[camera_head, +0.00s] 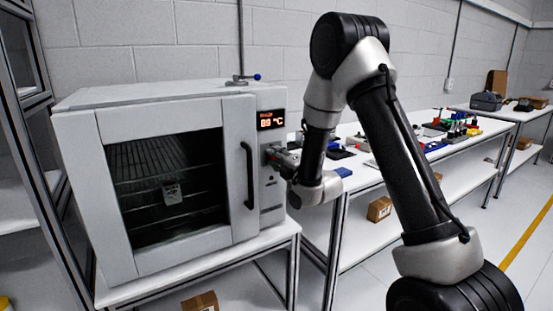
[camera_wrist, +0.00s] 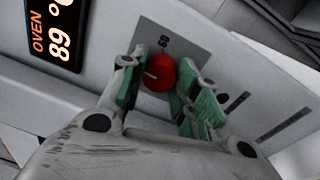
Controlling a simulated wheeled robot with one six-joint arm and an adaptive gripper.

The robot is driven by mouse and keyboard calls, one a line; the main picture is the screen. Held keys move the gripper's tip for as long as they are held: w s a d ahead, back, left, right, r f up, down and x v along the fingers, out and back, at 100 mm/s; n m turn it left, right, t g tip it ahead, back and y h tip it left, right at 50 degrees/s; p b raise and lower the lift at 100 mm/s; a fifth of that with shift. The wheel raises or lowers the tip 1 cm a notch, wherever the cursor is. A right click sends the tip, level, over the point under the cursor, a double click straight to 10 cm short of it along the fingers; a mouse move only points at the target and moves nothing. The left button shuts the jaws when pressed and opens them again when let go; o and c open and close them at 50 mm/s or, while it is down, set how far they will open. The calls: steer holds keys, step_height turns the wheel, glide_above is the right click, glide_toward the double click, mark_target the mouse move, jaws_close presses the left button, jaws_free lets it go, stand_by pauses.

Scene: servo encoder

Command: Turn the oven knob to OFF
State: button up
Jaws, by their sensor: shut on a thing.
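The oven (camera_head: 85,112) stands on a bench at left, its door closed, with a dark window and a black handle. Its display (camera_head: 271,120) is lit; the wrist view shows OVEN and 89 on it (camera_wrist: 55,32). The red knob (camera_wrist: 160,74) sits on a grey plate on the oven's panel, with a pale pointer mark and "60" printed above it. My gripper (camera_wrist: 155,85) has its green-padded fingers on either side of the knob, closed on it. In the head view my gripper (camera_head: 277,158) is at the oven's control panel, and the knob is hidden there.
A white workbench (camera_head: 365,178) with several small parts runs along the wall to the right. Cardboard boxes (camera_head: 379,209) lie on its lower shelf. A valve with a blue handle (camera_head: 257,77) rises from the oven's top. The floor at right is clear.

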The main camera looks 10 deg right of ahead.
steer(key=shift+f+n, duration=0.1)
steer(key=shift+n, duration=0.2)
steer(key=o, duration=1)
steer(key=v, duration=0.7)
steer(key=shift+s, duration=0.3)
